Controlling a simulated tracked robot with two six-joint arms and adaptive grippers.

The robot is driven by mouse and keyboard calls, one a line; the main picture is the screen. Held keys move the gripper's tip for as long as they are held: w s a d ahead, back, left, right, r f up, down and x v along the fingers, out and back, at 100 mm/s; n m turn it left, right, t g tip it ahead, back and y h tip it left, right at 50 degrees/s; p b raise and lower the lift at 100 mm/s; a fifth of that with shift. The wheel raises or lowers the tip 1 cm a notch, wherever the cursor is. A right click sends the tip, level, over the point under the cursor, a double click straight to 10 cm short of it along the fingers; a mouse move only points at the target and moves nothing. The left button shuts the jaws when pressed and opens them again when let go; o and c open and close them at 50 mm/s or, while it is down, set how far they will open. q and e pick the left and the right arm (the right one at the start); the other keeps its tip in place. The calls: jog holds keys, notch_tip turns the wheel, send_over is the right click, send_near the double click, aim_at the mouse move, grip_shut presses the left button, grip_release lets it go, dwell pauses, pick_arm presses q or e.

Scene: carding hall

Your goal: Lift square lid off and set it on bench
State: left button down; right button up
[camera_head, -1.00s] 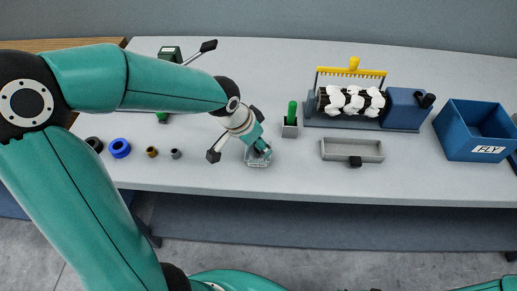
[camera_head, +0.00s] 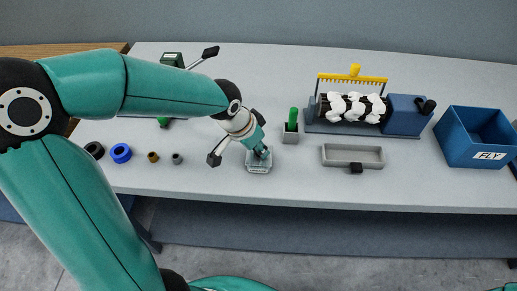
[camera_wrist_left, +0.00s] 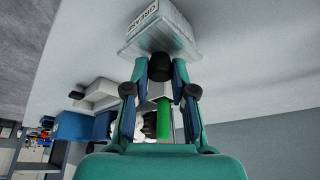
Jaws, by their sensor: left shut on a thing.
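The clear square box (camera_head: 258,169) with a label stands on the grey bench (camera_head: 220,182) near its front edge. Its square lid (camera_wrist_left: 160,48) shows in the left wrist view as a pale clear rim with a black knob (camera_wrist_left: 161,68). My left gripper (camera_head: 263,154) reaches down over the box from above. In the left wrist view, its fingers (camera_wrist_left: 160,75) are shut on the lid's knob. The lid appears to be on the box; I cannot tell whether any gap lies beneath it. My right gripper is not in view.
A grey holder (camera_head: 290,137) with a green handle stands close behind and right of the box. A shallow grey tray (camera_head: 330,164) lies to the right. A blue bin (camera_head: 452,150) stands far right. Small rings (camera_head: 121,153) lie left.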

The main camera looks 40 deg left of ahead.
pick_arm(q)
notch_tip(320, 180, up, 20)
jog(key=p, duration=0.2)
jog(key=shift+r, duration=0.15)
dwell(0.3)
